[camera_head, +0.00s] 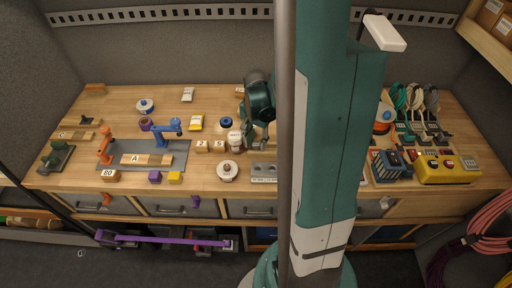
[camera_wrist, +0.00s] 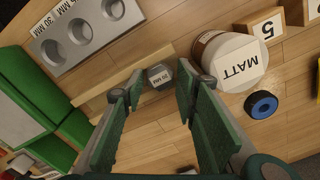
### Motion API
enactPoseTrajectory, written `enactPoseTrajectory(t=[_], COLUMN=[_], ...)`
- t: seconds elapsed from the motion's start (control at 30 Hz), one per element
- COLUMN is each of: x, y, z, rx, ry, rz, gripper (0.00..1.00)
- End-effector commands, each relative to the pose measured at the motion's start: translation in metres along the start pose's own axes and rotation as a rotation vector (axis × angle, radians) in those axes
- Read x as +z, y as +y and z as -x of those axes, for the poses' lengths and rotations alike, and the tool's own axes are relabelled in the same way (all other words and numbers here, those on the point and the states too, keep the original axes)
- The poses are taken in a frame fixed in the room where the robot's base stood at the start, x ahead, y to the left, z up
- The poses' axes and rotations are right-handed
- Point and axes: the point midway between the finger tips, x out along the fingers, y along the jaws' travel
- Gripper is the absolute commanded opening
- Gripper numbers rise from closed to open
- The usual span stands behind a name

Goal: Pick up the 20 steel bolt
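The steel bolt (camera_wrist: 159,76) shows in the wrist view as a small grey hexagonal head with a label that seems to read 20 MM. It is on the wooden bench, between and slightly beyond the tips of my gripper (camera_wrist: 155,92). My gripper's two green fingers are spread, with a gap on either side of the bolt. In the head view my gripper (camera_head: 258,138) hangs low over the middle of the bench. I cannot make out the bolt in that view.
A grey gauge block (camera_wrist: 82,34) with several round holes lies to the upper left. A jar labelled MATT (camera_wrist: 232,62) stands close by the right finger. A wooden number block (camera_wrist: 266,30) and a blue ring (camera_wrist: 262,104) are farther right. Green cases (camera_wrist: 30,95) lie left.

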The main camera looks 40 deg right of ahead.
Motion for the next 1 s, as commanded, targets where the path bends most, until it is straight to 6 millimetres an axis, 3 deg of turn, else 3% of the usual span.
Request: enactPoseTrajectory(t=[0.07,0.2,0.67,1.0], x=[0.0,0.0,0.0,0.0], y=[0.0,0.0,0.0,0.0], z=[0.0,0.0,0.003,0.024], rx=[0.0,0.0,0.0,0.0], ry=[0.0,0.0,0.0,0.0], rz=[0.0,0.0,0.0,0.0], gripper=[0.27,0.09,0.09,0.09])
